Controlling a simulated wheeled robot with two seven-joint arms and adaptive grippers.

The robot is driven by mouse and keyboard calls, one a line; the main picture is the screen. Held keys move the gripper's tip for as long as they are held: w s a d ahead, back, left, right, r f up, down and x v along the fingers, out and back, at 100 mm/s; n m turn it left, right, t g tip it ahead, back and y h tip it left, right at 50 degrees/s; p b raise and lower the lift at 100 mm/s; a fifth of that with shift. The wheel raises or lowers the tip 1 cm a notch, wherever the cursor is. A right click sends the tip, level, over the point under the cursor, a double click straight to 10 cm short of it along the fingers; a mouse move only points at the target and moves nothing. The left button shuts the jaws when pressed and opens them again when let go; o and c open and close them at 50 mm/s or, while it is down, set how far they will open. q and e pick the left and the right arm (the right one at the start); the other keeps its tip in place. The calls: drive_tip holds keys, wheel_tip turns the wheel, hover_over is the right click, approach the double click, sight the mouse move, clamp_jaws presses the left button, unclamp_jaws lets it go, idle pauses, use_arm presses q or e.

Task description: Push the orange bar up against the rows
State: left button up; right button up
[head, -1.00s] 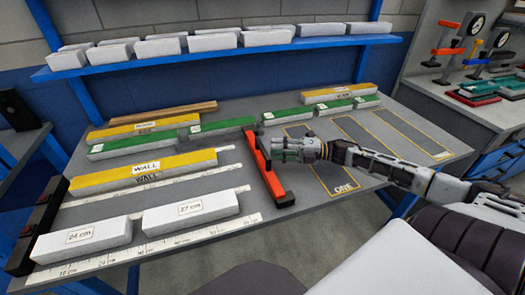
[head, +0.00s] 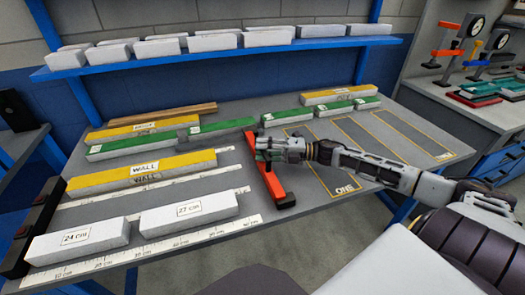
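The orange bar (head: 273,184) lies lengthwise on the bench, right of the rows. My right gripper (head: 262,148) is at its far part, with fingertips overlapping the bar in the picture. I cannot tell whether they touch it or how far apart they are. The near rows hold the white 24 cm block (head: 78,242), the white 27 cm block (head: 190,213) and the yellow-topped WALL block (head: 143,172). Clear gaps separate these from the bar. The green-topped row (head: 222,127) ends close to the bar's far end; contact there is unclear. My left gripper is not in view.
A black stop (head: 32,228) stands at the rows' left end. White ruler strips (head: 165,247) run along the rows. Yellow-outlined bays (head: 345,181) lie right of the bar. A blue shelf (head: 220,56) with several white blocks stands behind.

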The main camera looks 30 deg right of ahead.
drive_tip(key=shift+w+a, duration=0.1)
drive_tip(key=shift+a, duration=0.05)
clamp_jaws()
idle(0.4)
